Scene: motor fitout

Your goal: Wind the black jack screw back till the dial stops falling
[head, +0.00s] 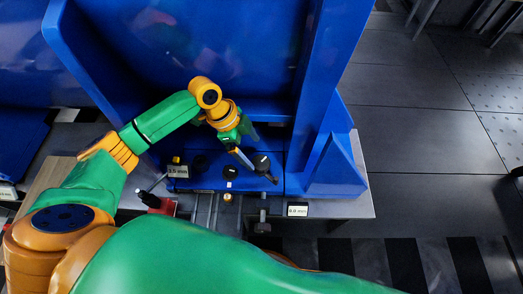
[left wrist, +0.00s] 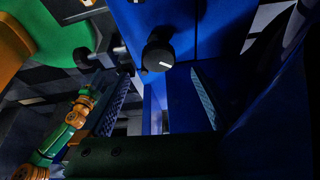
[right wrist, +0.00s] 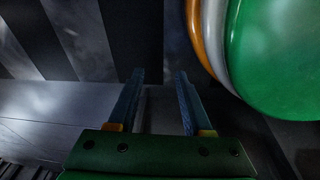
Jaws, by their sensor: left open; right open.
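In the head view, my left gripper (head: 256,155) reaches down over the blue fixture, beside a round black knob (head: 262,164). In the left wrist view, a black knob with a white line (left wrist: 158,52) shows between and just past the open fingers (left wrist: 160,88); contact cannot be told. A grey rod with a black head (head: 262,227) projects from the fixture's front edge; I cannot tell which black part is the jack screw. The dial's reading is not legible. My right gripper (right wrist: 160,88) is open and empty in the right wrist view; it is not visible in the head view.
A tall blue frame (head: 325,100) walls the right and back. Number tags (head: 298,209) and (head: 178,171) stand by the fixture. A red block (head: 165,206) with a black-handled lever sits at the front left. Dark floor (head: 430,130) is open at right.

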